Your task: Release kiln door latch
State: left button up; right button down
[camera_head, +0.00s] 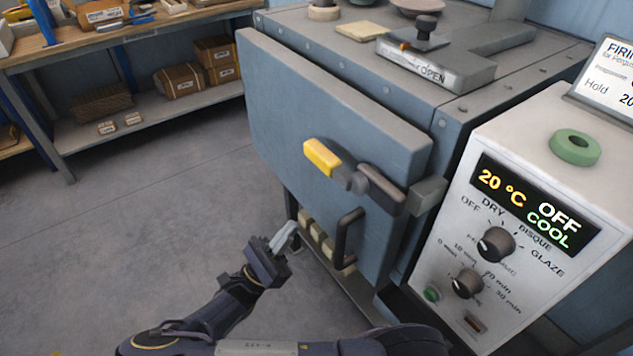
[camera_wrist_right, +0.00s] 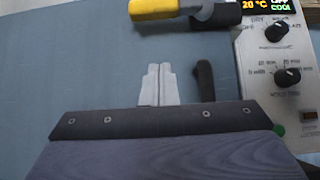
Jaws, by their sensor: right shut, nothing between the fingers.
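The kiln door (camera_head: 300,115) is a blue-grey slab on the front of the kiln. The latch handle (camera_head: 324,158) has a yellow grip and a dark pivot, pointing up and left across the door. In the right wrist view the yellow latch grip (camera_wrist_right: 155,8) shows at the top edge. A dark pull handle (camera_head: 347,236) is fixed below the latch, and also shows in the right wrist view (camera_wrist_right: 206,80). My right gripper (camera_head: 284,237) is shut and empty, below and left of the latch and apart from it. My left gripper is not in view.
A control box (camera_head: 520,215) stands right of the door, its display reading 20 °C, OFF, COOL. A vent slider (camera_head: 425,65) marked OPEN sits on the kiln top. A shelf (camera_head: 150,117) with boxes stands at the left. The floor between is clear.

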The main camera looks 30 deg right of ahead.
jog(key=p, duration=0.2)
send_near(340, 164)
jog(key=w+d+f, duration=0.3)
jog(key=w+d, duration=0.1)
notch_tip(340, 164, up, 4)
jog(key=shift+w+d+f+g+p, duration=0.1)
jog(key=shift+d+g+p, duration=0.15)
jog(key=shift+p, duration=0.3)
jog(key=shift+m+g, duration=0.25)
jog(key=shift+m, duration=0.05)
